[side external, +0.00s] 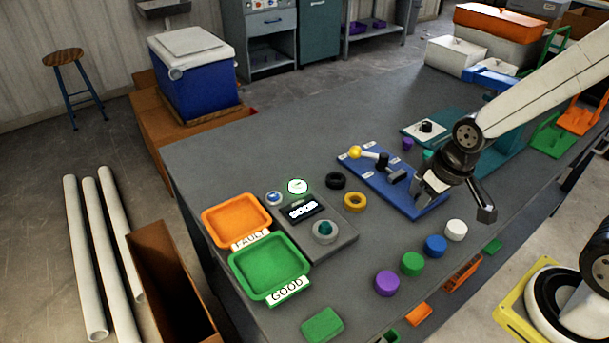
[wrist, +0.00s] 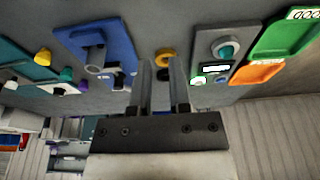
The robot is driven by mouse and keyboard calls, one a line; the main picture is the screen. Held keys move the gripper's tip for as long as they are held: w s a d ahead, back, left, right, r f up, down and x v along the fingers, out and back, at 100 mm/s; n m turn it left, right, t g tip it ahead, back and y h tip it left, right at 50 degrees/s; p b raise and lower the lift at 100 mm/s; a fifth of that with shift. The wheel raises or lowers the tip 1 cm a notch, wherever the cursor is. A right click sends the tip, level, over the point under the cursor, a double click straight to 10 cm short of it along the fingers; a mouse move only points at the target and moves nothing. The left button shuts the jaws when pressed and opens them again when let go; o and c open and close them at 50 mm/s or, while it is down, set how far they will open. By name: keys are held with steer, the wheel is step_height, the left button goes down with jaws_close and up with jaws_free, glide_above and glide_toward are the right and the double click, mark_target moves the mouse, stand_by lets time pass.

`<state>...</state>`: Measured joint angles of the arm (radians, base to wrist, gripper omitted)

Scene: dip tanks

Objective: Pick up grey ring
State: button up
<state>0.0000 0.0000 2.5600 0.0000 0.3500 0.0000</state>
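The grey ring (side external: 325,238) sits on a dark grey stand, around a teal peg (side external: 325,227). In the wrist view the grey ring (wrist: 217,44) shows right of the fingers, with the teal peg (wrist: 226,51) in it. My gripper (side external: 455,200) hangs near the blue board, well to the right of the ring in the side view. In the wrist view my gripper (wrist: 163,68) has its two fingers apart with nothing held between them. The yellow ring (wrist: 165,55) lies on the table beyond the fingertips.
Black ring (side external: 336,180) and yellow ring (side external: 355,202) lie beside the stand (side external: 335,245). Orange tray (side external: 209,221) and green tray (side external: 237,270) are left. Several coloured cylinders, including purple (side external: 387,284), line the front.

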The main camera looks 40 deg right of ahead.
steer(key=o, duration=0.9)
steer(key=w+a+f+m+g+y, duration=0.1)
steer(key=w+f+m+y, duration=0.2)
steer(key=w+m+y, duration=0.1)
steer(key=w+a+f+m+g+y, duration=0.1)
steer(key=w+f+m+g+y, duration=0.1)
steer(key=w+f+m+y, duration=0.1)
steer(key=w+a+f+m+g+y, duration=0.1)
steer(key=w+f+m+y, duration=0.2)
steer(key=w+m+y, duration=0.2)
steer(key=shift+w+a+f+m+g, duration=0.2)
steer(key=shift+w+m, duration=0.3)
steer(key=shift+m, duration=0.4)
steer(key=shift+w+a+f+m+g, duration=0.15)
steer(key=shift+w+m, duration=0.3)
steer(key=shift+m, duration=0.45)
steer(key=shift+w+d+f+m+y, duration=0.1)
steer(key=shift+w+f+m+y, duration=0.1)
steer(key=shift+w+m+y, duration=0.45)
steer(key=shift+s, duration=0.15)
steer(key=shift+x, duration=1.3)
